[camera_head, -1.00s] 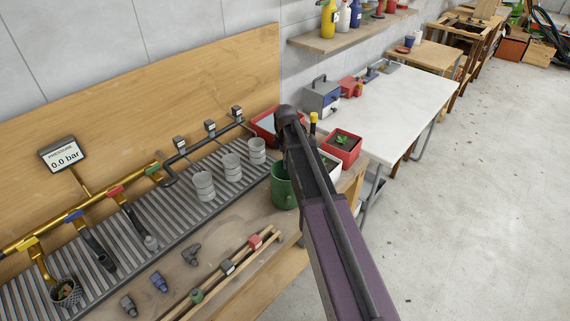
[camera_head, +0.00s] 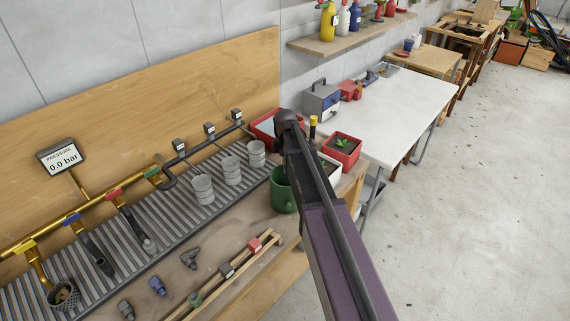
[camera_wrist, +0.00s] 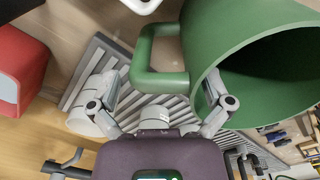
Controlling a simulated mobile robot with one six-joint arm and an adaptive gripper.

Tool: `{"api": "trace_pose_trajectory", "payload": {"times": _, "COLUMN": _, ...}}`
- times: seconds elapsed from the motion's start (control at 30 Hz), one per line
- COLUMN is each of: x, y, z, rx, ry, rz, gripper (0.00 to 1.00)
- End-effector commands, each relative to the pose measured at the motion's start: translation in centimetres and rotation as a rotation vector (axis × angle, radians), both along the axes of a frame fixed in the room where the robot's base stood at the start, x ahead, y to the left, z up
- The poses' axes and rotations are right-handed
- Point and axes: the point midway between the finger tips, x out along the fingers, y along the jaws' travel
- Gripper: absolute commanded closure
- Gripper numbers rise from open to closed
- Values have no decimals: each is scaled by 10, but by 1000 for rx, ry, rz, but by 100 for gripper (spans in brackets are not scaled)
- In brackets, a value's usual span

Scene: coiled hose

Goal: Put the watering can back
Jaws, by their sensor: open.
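The green watering can (camera_head: 284,196) stands on the wooden bench at the right end of the grey slatted tray, partly hidden by my arm. In the wrist view the can (camera_wrist: 235,30) is large at upper right, its open mouth facing right and its square handle (camera_wrist: 142,55) pointing left. My gripper (camera_wrist: 160,88) is open, with one finger left of the handle and the other overlapping the can's wall at right. The handle lies between the fingers in the picture; I cannot tell whether they touch it. In the head view my arm hides the gripper.
Several grey cups (camera_head: 230,170) stand on the slatted tray (camera_head: 165,215) left of the can. A red planter (camera_head: 341,150) and a white pot (camera_head: 328,168) are close right of my arm. A wooden rack with valves (camera_head: 225,275) lies in front. The white table (camera_head: 400,115) has free room.

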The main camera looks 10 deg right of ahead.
Motion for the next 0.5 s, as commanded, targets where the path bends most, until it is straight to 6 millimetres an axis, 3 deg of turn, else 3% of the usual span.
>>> {"api": "trace_pose_trajectory", "payload": {"times": 0.5, "x": 0, "y": 0, "z": 13, "rx": 0, "ry": 0, "rz": 0, "gripper": 0}}
